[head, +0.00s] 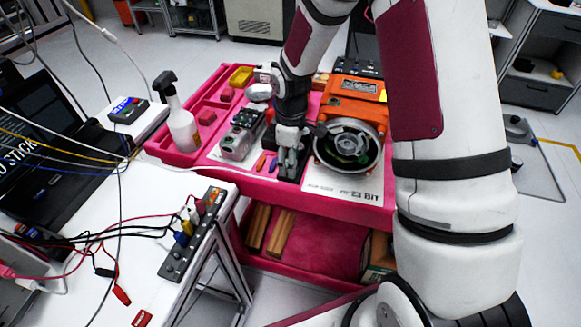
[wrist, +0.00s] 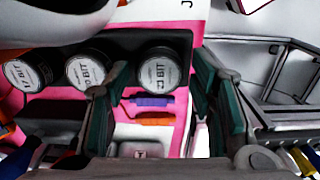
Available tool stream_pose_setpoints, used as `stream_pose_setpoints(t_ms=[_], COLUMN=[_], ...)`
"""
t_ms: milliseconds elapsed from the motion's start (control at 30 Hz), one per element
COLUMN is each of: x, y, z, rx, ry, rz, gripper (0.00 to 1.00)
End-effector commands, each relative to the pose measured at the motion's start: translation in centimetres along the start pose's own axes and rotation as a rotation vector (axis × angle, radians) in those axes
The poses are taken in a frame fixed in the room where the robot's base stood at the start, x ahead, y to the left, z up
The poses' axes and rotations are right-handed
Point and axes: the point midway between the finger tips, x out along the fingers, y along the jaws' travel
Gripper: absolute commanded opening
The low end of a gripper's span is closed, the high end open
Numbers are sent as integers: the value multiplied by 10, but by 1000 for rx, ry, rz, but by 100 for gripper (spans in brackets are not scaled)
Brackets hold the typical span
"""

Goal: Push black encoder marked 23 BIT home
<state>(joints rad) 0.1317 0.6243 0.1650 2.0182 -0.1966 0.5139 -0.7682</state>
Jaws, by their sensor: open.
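In the wrist view three round black encoders with white labels sit in a row in a black holder. The left one (wrist: 27,74) and the middle one (wrist: 86,70) lie outside my fingers. The right one (wrist: 158,72) lies between my fingertips; its label is turned and I cannot read its number surely. My gripper (wrist: 160,68) is open, its green-padded fingers either side of that encoder; contact is unclear. In the head view my gripper (head: 288,168) points down over the cart, hiding the encoders. The orange servo motor (head: 352,98) has its round open end (head: 348,146) facing forward.
A white card (head: 345,187) reading "23 BIT" lies before the motor on the pink cart (head: 350,210). A grey device (head: 240,135) and a spray bottle (head: 178,120) stand left. Purple (wrist: 152,100) and orange (wrist: 152,119) pieces lie near my fingers.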

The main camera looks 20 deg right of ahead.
Motion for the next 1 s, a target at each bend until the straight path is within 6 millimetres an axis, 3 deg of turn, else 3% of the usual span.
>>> stream_pose_setpoints(t_ms=[167,400,567,1000], x=[0,0,-4,-45], y=[0,0,0,-1], z=[0,0,0,0], rx=[0,0,0,0], ry=[0,0,1,1], rz=[0,0,1,2], gripper=[50,0,0,0])
